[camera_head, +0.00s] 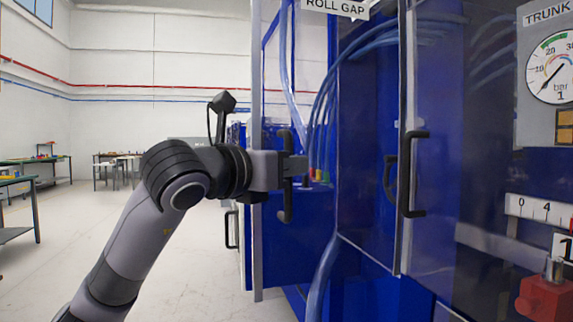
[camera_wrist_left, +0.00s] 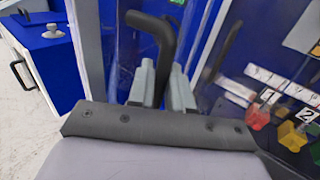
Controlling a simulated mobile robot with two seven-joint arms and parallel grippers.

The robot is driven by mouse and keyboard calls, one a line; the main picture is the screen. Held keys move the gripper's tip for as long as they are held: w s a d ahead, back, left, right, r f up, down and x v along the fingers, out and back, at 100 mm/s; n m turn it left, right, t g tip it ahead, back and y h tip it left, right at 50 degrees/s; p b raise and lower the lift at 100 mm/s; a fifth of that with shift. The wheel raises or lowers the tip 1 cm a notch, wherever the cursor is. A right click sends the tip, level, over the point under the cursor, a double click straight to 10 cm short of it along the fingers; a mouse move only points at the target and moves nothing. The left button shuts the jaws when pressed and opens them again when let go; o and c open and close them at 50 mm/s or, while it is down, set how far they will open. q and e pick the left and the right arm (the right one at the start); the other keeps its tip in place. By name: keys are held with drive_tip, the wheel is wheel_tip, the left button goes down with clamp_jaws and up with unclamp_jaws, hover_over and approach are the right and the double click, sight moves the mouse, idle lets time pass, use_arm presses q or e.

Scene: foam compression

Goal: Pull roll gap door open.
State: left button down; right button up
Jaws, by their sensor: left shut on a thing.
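The ROLL GAP sign (camera_head: 335,8) is above a tall blue cabinet section with a clear panel and a pale metal edge post (camera_head: 257,90). A black upright door handle (camera_head: 286,210) is on this section, below and left of the sign. My left gripper (camera_head: 295,167) is shut on that handle. In the left wrist view, the grey fingers (camera_wrist_left: 163,88) close around the bent black handle (camera_wrist_left: 167,45). My right gripper is not in view.
Blue hoses (camera_head: 325,110) hang behind the clear panels. Further right are another black handle (camera_head: 413,175), a TRUNK gauge (camera_head: 552,70) and a red block (camera_head: 545,298). Tables (camera_head: 115,165) stand far back left. The pale floor (camera_head: 45,265) on the left is clear.

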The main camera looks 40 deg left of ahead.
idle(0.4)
use_arm(q)
drive_tip(key=c, duration=1.2)
unclamp_jaws()
drive_tip(key=s+b, duration=0.1)
drive_tip(key=s, duration=0.6)
drive_tip(key=shift+s, duration=0.1)
drive_tip(key=shift+d, duration=0.1)
